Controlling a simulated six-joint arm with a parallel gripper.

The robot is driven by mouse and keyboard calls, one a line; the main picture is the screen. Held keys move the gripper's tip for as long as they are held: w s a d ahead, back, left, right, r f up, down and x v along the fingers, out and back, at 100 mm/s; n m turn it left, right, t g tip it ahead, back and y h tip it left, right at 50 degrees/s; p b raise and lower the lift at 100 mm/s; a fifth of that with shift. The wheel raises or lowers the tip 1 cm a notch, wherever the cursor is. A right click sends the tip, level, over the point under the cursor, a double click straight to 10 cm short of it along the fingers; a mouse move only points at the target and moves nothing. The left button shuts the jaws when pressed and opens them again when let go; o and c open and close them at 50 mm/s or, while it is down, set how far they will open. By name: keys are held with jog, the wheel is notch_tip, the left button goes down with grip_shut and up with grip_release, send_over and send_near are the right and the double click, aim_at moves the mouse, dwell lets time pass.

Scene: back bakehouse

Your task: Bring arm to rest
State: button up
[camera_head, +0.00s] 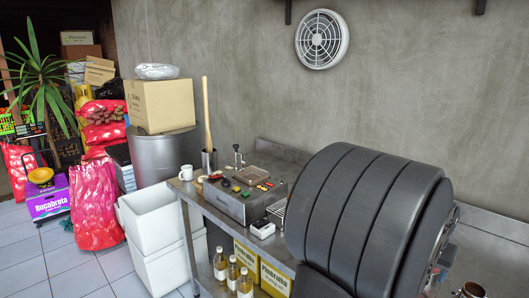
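My gripper is not in view, so its opening and anything in it cannot be seen. The steel bench (222,215) stands against the grey wall, and a large dark form close to the camera hides much of its right part. On the bench are a grey control box (235,204) with coloured buttons, a white mug (186,172), a metal pot (210,160) with a long wooden stick (206,110), and a small white device (262,228).
Bottles (233,272) and yellow boxes (274,279) stand under the bench. White bins (150,225), a metal drum (160,155) bearing a carton (160,104), red sacks (95,205) and a purple box (48,199) stand left. Tiled floor (30,265) is clear at front left.

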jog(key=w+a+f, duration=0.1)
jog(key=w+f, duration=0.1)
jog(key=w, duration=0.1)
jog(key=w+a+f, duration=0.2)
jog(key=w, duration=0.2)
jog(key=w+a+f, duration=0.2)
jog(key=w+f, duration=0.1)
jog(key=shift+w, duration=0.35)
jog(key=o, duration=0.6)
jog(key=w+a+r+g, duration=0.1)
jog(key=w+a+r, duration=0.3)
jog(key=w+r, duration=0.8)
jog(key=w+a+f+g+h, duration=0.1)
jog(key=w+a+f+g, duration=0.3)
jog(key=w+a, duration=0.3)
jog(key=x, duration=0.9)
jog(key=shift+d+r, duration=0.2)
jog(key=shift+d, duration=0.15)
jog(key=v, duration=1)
